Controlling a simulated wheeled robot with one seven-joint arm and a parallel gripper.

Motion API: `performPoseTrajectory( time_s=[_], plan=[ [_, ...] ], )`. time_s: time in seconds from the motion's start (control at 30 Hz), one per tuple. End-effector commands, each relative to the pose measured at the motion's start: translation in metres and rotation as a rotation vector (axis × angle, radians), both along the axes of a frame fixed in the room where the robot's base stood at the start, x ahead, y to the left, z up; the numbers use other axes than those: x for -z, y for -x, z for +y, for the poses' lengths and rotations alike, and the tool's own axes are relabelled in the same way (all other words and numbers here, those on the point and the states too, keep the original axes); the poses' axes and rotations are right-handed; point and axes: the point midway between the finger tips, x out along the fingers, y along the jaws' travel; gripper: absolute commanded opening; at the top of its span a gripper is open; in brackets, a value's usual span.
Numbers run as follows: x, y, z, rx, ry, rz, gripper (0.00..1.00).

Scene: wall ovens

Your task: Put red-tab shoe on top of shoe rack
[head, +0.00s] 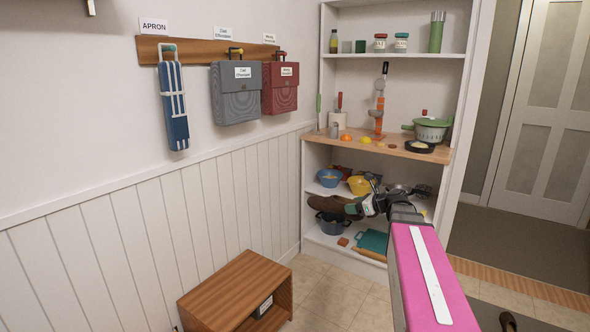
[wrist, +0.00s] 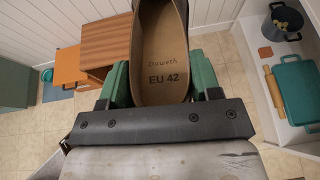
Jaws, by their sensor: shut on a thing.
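My gripper (head: 352,209) is shut on a brown shoe (head: 324,204) and holds it in the air in front of the shelf unit. In the wrist view the shoe (wrist: 163,50) sits between the two green fingers, its tan insole marked "EU 42" facing the camera. No red tab shows on it. A low wooden shoe rack (head: 237,282) stands on the floor by the panelled wall, left of and below my gripper. Its top is bare in the head view.
A shelf unit (head: 396,146) with bowls, pots and kitchen items stands behind my gripper. A grey bag (head: 237,94), a red bag (head: 280,88) and a blue apron (head: 174,103) hang on the wall above the rack. Tiled floor (head: 330,292) lies clear right of the rack.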

Motion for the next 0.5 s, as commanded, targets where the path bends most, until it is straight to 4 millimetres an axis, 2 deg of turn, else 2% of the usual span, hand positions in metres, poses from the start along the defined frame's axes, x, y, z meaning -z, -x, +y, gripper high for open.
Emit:
performPoseTrajectory(
  time_s=[0.03, 0.2, 0.33, 0.5],
  plan=[
    [0.005, 0.030, 0.011, -0.010, -0.003, 0.001, 0.23],
    [0.016, 0.075, 0.029, -0.036, -0.006, -0.003, 0.23],
    [0.020, 0.090, 0.035, -0.045, -0.007, -0.005, 0.23],
    [0.021, 0.093, 0.036, -0.048, -0.008, -0.005, 0.23]
  ],
)
